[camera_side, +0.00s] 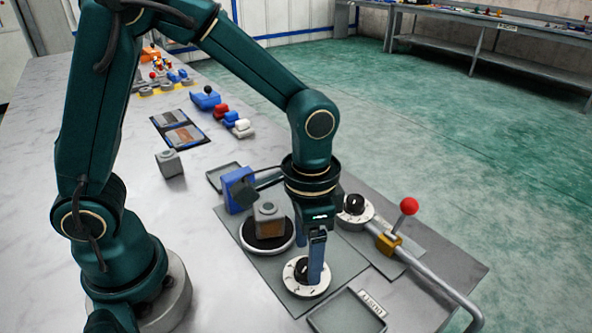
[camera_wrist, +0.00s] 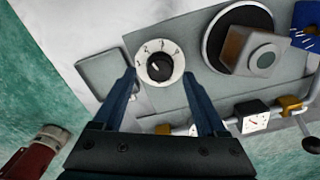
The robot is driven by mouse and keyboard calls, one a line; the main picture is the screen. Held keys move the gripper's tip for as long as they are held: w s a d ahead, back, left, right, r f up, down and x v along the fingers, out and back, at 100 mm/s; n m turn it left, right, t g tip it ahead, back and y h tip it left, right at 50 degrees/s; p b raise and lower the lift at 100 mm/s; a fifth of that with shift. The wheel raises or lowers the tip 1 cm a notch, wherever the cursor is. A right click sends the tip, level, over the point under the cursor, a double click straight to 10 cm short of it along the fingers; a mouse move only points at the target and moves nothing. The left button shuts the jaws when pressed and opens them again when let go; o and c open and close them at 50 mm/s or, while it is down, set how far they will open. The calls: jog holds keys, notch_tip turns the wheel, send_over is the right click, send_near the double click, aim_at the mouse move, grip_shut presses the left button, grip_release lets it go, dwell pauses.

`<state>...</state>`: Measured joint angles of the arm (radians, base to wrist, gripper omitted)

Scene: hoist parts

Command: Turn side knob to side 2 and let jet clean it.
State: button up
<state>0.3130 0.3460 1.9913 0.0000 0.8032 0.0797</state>
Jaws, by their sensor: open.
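A black knob (camera_side: 303,270) stands on a white marked dial, and the dial also shows in the wrist view (camera_wrist: 174,76). A grey and brown block (camera_side: 268,216) sits on a round black turntable (camera_side: 266,243) with a light rim. A blue housing with a dark head (camera_side: 240,192), perhaps the jet, stands beside the block.
A red-ball lever (camera_side: 408,206) and a grey pipe (camera_side: 440,285) run along the edge. An empty labelled tray (camera_side: 345,316) is in front. A loose grey block (camera_side: 169,163) lies on the left of the table.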

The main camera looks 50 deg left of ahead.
jog(key=shift+r, duration=1.55)
